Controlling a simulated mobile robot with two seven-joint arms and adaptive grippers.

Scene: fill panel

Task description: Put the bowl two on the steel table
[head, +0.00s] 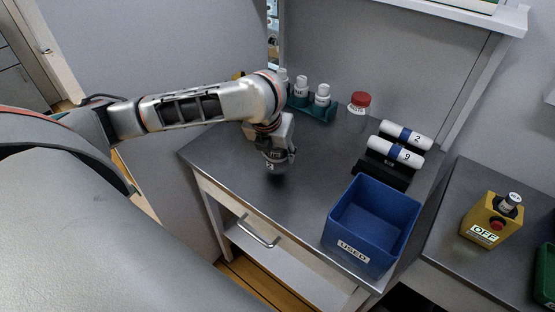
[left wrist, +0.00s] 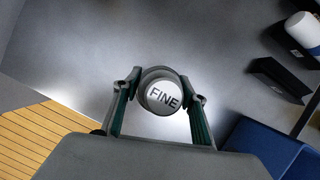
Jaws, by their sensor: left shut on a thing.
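My left gripper (head: 277,157) is shut on a small round container (head: 269,164), low over the grey steel table (head: 300,200). A "2" shows on its side in the head view, and in the left wrist view its white top (left wrist: 163,97) reads "FINE". The fingers (left wrist: 159,110) of my left gripper stand on both sides of it there. It looks upright, with a dark shadow on the table below; I cannot tell whether it touches the steel. No open bowl shape is visible. My right gripper is not in view.
A blue bin (head: 345,233) marked "USED" stands at the front right. White rolls (head: 395,152) lie on a black rack (head: 383,173). A red-lidded jar (head: 359,103) and a teal rack (head: 318,113) of bottles stand behind. The table's middle is clear.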

